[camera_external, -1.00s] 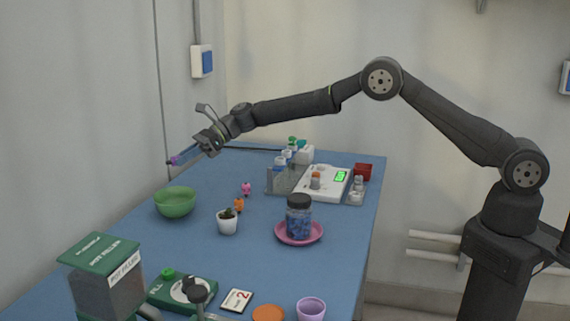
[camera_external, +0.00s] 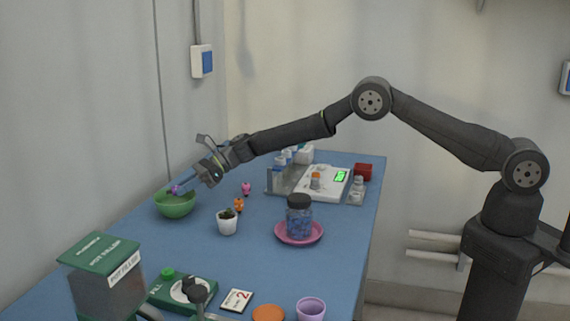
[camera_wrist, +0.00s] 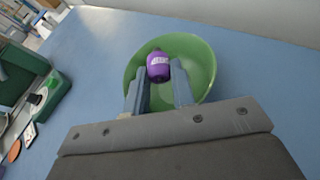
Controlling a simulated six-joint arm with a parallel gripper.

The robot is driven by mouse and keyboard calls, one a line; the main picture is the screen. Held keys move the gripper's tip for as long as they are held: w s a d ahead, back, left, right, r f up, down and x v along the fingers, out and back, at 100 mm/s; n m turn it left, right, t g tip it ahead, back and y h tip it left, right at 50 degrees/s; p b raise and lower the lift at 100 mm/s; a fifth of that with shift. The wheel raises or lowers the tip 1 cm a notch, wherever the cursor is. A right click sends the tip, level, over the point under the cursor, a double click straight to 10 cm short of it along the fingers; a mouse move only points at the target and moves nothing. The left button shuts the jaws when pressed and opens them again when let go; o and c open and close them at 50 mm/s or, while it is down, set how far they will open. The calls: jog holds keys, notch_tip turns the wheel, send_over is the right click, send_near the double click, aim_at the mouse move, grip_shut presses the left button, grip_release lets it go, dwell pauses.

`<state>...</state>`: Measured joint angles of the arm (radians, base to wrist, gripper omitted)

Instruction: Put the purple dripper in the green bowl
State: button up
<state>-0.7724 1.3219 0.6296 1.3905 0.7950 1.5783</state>
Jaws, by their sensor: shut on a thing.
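The green bowl (camera_external: 176,207) stands on the far left part of the blue table; it also shows in the wrist view (camera_wrist: 206,62). My gripper (camera_external: 193,184) is just above the bowl's right side, tilted down toward it. It is shut on the purple dripper (camera_wrist: 158,67), which has a white label. In the external view the dripper's purple end (camera_external: 176,189) is over the bowl, at about rim height. Whether it touches the bowl I cannot tell. The fingers (camera_wrist: 160,92) hide part of the dripper and the bowl's near side in the wrist view.
Two small figures, pink (camera_external: 246,188) and orange (camera_external: 239,205), and a white plant pot (camera_external: 227,222) stand right of the bowl. A jar (camera_external: 299,218) sits on a pink saucer (camera_external: 318,236). A wall (camera_external: 90,120) rises behind the bowl. The table's middle is fairly clear.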

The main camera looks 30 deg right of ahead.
jog(key=shift+f, duration=0.4)
jog(key=o, duration=1)
notch_tip(320, 180, up, 7)
jog(key=shift+f, duration=0.1)
dwell(0.3)
